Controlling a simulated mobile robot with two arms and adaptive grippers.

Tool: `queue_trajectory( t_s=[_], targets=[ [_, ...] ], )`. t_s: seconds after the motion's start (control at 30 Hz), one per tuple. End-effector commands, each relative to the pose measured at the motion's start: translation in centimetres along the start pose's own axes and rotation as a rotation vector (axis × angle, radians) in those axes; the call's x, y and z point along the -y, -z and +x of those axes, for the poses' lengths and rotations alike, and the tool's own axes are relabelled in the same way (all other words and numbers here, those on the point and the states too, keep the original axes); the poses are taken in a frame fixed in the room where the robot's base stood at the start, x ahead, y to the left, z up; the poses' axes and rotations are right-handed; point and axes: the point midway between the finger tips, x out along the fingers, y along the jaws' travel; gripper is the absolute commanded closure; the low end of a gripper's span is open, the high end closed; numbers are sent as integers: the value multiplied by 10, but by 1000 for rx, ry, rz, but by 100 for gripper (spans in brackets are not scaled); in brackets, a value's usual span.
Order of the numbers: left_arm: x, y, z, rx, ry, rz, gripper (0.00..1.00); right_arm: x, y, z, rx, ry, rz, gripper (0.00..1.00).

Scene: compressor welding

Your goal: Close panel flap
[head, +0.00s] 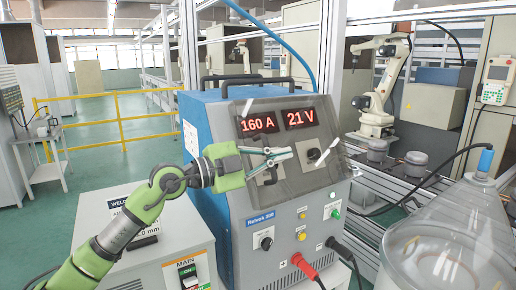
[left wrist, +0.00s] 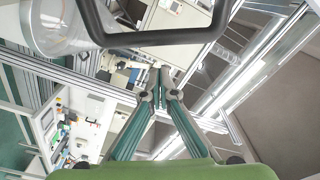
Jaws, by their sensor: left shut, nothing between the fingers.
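The panel flap (head: 285,181) is a see-through, grey-tinted sheet on the upper front of the blue and grey welding machine (head: 213,235). In the head view it overlaps the red displays, which read 160 A and 21 V, and a dark knob (head: 313,155). I cannot tell how far it stands off the face. My left gripper (head: 290,153) overlaps the flap's middle in the head view, below the displays. Its fingers are together and empty; contact with the flap is unclear. The fingertips also show in the left wrist view (left wrist: 160,72). My right gripper is not in view.
Red and black cable plugs (head: 304,264) stick out of the machine's lower front. A white cabinet (head: 135,262) with a MAIN switch stands at left, beneath my left arm. A clear dome (head: 450,240) stands at right. A dark bar (left wrist: 155,38) crosses the left wrist view.

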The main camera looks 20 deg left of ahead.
Motion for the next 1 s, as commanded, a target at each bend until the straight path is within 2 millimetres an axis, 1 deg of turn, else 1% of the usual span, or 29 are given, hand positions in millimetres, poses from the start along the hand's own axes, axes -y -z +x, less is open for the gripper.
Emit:
queue_trajectory(
  t_s=[0.03, 0.1, 0.3, 0.7, 0.77, 0.87, 0.9, 1.0],
  targets=[
    [0, -10, -3, 5, 0, -4, 100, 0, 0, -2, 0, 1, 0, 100],
    [0, -20, -8, 4, 0, -4, 100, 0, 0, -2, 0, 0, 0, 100],
    [0, -35, -14, 1, 0, -2, 100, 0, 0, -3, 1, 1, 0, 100],
    [0, -38, -15, -1, 1, 0, 100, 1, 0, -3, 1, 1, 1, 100],
    [-1, -43, -16, 2, 1, -1, 100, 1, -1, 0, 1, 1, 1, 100],
    [-3, -60, -22, 5, 0, -2, 100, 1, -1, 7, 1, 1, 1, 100],
    [-1, -57, -22, 2, -1, 0, 100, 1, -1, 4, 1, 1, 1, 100],
    [0, -56, -21, 1, -2, 0, 100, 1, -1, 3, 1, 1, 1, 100]
  ],
)
